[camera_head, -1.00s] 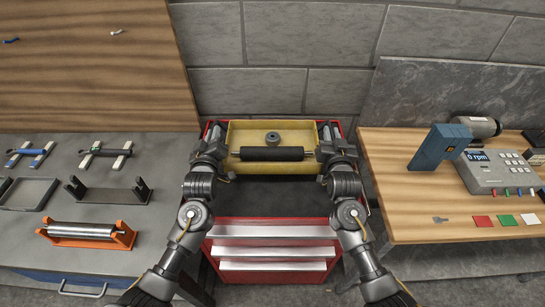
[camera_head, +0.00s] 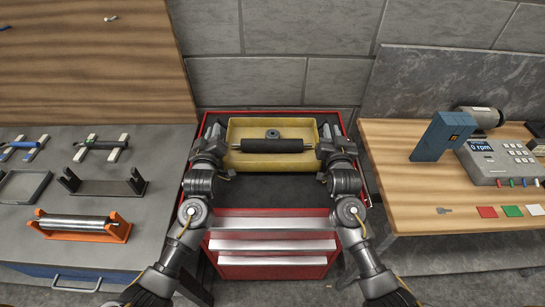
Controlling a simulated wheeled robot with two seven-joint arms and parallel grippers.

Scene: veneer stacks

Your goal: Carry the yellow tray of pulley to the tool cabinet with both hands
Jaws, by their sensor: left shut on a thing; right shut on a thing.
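The yellow tray (camera_head: 247,128) is over the dark top of the red tool cabinet (camera_head: 270,245), near its back. I cannot tell for sure whether it touches the top. A small dark grey pulley (camera_head: 272,134) lies in the tray, behind a black roller (camera_head: 272,146) that spans the tray's width. My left gripper (camera_head: 221,143) is shut on the tray's left side. My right gripper (camera_head: 325,143) is shut on its right side. The fingers partly hide the tray's ends.
A grey bench on the left holds an orange roller stand (camera_head: 80,227), a black bracket (camera_head: 103,187) and a grey tray (camera_head: 22,187). A wooden table on the right bears a blue device (camera_head: 442,136) and a grey rpm console (camera_head: 499,162). A block wall stands behind the cabinet.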

